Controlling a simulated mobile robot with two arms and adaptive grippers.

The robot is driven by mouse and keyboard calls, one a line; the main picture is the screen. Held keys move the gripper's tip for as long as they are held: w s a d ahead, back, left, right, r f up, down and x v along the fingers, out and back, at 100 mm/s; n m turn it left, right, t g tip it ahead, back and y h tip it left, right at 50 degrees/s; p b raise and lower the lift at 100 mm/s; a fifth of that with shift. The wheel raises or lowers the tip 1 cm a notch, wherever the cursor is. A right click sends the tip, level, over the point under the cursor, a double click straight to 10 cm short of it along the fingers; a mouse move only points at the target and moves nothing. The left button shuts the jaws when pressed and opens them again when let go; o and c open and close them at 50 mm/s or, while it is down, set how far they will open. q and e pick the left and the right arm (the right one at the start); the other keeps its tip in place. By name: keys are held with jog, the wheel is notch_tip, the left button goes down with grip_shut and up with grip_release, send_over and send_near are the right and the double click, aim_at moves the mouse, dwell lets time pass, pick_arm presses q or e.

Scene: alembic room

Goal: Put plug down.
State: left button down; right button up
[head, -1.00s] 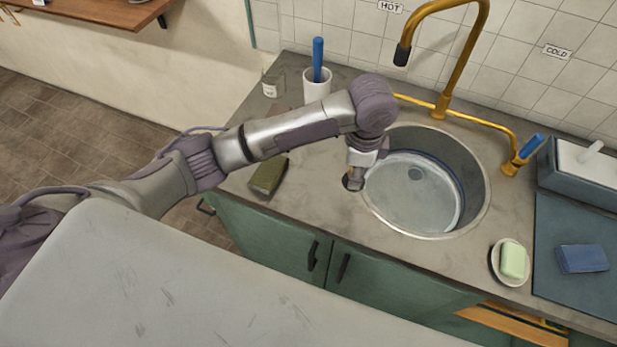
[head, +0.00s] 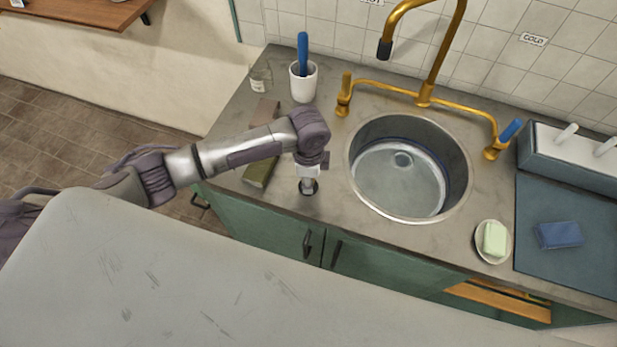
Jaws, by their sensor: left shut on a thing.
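My left gripper (head: 308,182) points down over the grey counter, left of the round metal sink (head: 462,165). It is shut on the plug (head: 309,188), a small dark round thing of which only a part shows under the fingers. The plug is at or just above the counter top; I cannot tell whether it touches. My right gripper is not in view.
A white cup (head: 303,84) with a blue-handled brush and a glass jar (head: 261,79) stand behind. A soap dish (head: 480,250) sits right of the sink. The counter between gripper and sink is clear.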

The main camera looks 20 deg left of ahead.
pick_arm(q)
jog(key=shift+f, duration=0.15)
jog(key=c, duration=0.9)
grip_release()
jog(key=shift+o, duration=0.2)
notch_tip(320, 180, up, 12)
jog(key=b, duration=0.1)
jog(key=shift+r+b, duration=0.2)
jog(key=shift+b, duration=0.1)
